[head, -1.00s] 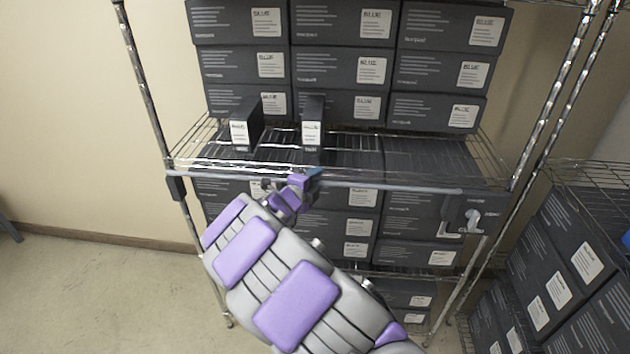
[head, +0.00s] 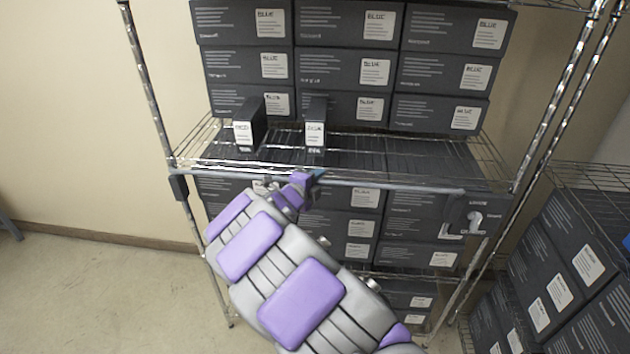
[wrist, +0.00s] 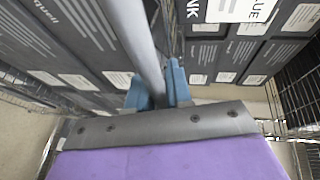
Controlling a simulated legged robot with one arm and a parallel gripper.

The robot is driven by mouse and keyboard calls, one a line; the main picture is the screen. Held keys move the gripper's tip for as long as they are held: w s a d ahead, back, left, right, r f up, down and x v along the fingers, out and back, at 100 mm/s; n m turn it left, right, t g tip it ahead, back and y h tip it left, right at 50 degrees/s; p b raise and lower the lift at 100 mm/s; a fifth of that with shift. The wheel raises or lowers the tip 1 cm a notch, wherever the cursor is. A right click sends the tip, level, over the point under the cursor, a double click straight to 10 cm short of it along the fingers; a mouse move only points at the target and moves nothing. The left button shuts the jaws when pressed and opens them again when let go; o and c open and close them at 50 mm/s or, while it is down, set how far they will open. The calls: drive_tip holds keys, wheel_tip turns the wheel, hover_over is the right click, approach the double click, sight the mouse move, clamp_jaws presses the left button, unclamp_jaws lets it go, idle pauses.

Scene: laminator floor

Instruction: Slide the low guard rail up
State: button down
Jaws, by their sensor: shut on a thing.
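The guard rail (head: 400,187) is a thin grey bar across the front of the wire rack, at about the height of the middle shelf. Its left end meets a dark bracket (head: 179,187) on the left post, and its right end a dark bracket with a light hook-shaped part (head: 472,217). My gripper (head: 316,176) is at the rail, left of its middle. In the wrist view the blue fingers (wrist: 160,90) are shut on the grey rail (wrist: 138,40). My arm hides some of the boxes below the rail.
Two small upright boxes (head: 250,128) (head: 316,128) stand on the middle wire shelf (head: 215,150) behind the rail. Dark labelled boxes (head: 345,65) are stacked above and below. Another rack with boxes (head: 560,265) stands close on the right. Floor (head: 100,290) is clear at left.

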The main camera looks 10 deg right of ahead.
wheel_tip(320, 180, up, 8)
drive_tip(key=p, duration=0.2)
drive_tip(key=shift+d+p, duration=0.2)
drive_tip(key=shift+p, duration=0.1)
drive_tip(key=shift+f, duration=0.1)
drive_tip(key=c, duration=1.4)
unclamp_jaws()
drive_tip(key=shift+o, duration=1.4)
drive_tip(key=shift+d, duration=0.35)
drive_tip(key=p+v, duration=0.2)
drive_tip(key=v, duration=1.5)
drive_tip(key=shift+a, duration=0.2)
drive_tip(key=shift+s+f, duration=0.1)
